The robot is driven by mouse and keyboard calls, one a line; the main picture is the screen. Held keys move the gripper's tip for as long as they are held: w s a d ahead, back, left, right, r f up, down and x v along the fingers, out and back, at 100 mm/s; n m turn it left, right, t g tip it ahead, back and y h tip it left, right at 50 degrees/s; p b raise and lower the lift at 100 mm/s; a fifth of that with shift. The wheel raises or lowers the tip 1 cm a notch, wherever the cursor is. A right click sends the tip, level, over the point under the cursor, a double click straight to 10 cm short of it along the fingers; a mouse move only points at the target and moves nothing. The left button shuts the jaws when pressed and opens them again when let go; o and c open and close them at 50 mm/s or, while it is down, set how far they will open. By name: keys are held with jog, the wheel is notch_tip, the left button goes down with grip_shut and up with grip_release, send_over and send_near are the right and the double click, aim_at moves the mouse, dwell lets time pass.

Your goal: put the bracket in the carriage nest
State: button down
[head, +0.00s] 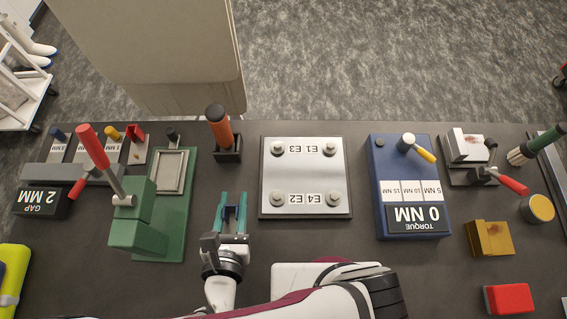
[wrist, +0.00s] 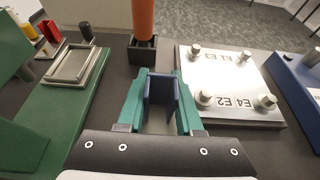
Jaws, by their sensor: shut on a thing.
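My gripper (head: 233,203) has teal fingers and is over the bench between the green press and the silver plate. In the wrist view my gripper (wrist: 160,100) is shut on a dark blue U-shaped piece, the bracket (wrist: 161,87), held between the fingertips. The bracket is hard to make out in the head view. The carriage nest appears to be the rectangular grey metal frame (head: 171,171) on the green press base (head: 185,228), left of my gripper. This frame also shows in the wrist view (wrist: 76,64), at upper left, apart from the bracket. Nothing is visible inside it.
An orange-handled tool (head: 219,130) stands in a dark block beyond my gripper. The silver plate (head: 305,178) with bolts is to the right, then the blue torque box (head: 403,170). The press's red lever (head: 93,147) rises left of the frame. Bare bench lies around my gripper.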

notch_tip(320, 180, down, 8)
jog(key=c, duration=0.6)
grip_release()
jog(key=shift+o, duration=0.2)
jog(key=shift+o, duration=0.4)
jog(key=v, duration=0.7)
jog(key=shift+s+r, duration=0.15)
jog(key=shift+s, duration=0.05)
